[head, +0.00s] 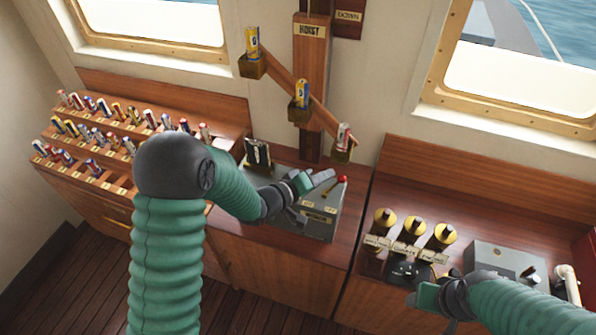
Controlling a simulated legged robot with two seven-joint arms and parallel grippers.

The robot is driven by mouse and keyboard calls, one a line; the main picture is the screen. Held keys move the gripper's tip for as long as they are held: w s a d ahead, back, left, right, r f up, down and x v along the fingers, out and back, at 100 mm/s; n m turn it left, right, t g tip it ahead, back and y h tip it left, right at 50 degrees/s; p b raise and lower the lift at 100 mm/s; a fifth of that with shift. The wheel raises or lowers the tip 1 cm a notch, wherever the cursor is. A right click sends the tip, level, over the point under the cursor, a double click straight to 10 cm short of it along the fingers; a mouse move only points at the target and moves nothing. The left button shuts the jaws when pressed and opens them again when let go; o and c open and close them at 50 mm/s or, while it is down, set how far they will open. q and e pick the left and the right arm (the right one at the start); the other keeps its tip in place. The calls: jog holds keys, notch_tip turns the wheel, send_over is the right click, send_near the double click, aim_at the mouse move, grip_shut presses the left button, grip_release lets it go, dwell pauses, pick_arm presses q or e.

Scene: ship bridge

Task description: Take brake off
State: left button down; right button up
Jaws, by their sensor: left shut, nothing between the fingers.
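A grey control box (325,228) with small labels stands on the middle wooden counter. A red-knobbed lever (342,180) rises at its right side; the labels are too small to read, so I cannot tell if it is the brake. My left gripper (322,181) is shut and empty over the box, its fingertips just left of the red knob. I cannot tell if they touch it. My forearm and gripper hide part of the box. My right gripper (432,301) is low over the right counter's front edge, its fingers partly hidden.
A post labelled HOIST (311,90) carries a slanted beam with cans (301,94). Brass-topped knobs (414,226) and a grey box (505,262) stand on the right counter. A small dark item (257,153) stands behind my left wrist.

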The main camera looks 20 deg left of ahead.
pick_arm(q)
jog(key=shift+s+d, duration=0.2)
jog(key=shift+d, duration=0.7)
